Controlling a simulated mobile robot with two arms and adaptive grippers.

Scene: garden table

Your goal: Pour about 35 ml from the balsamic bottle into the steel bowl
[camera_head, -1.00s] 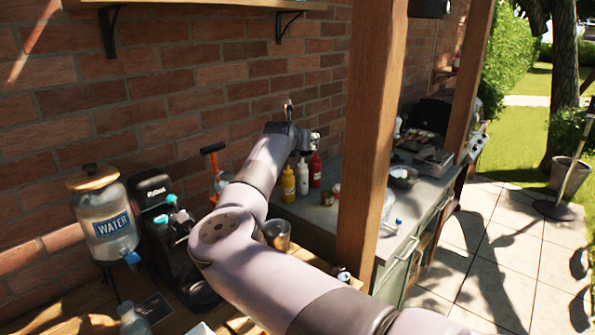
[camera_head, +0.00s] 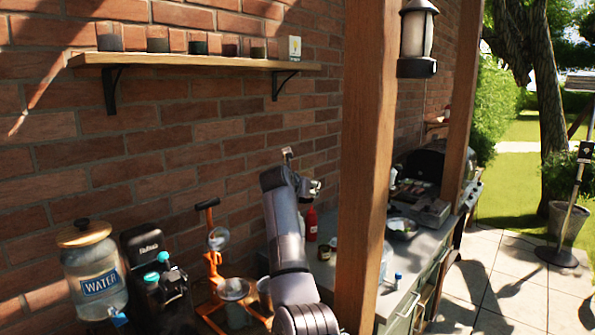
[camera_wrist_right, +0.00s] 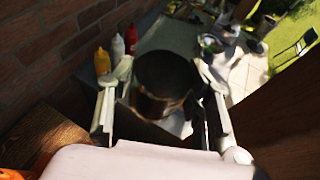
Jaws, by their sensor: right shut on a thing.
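My right gripper (camera_head: 308,186) is raised in front of the brick wall, above the counter's near end. In the right wrist view its fingers stand either side of a dark, rounded, glossy thing (camera_wrist_right: 163,85), and it is shut on it. This looks like the balsamic bottle, but no label shows and its tilt is unclear. A metal-looking bowl (camera_head: 402,228), probably the steel bowl, sits on the grey counter beyond the wooden post, well away from the gripper. It seems to show in the right wrist view (camera_wrist_right: 212,44) too. My left gripper is out of view.
A thick wooden post (camera_head: 362,170) stands between my right arm and the bowl. A red bottle (camera_head: 311,223) and jars stand on the counter (camera_head: 345,285). A water dispenser (camera_head: 96,270), black machine and orange press (camera_head: 212,262) are at left. A shelf (camera_head: 190,62) hangs above.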

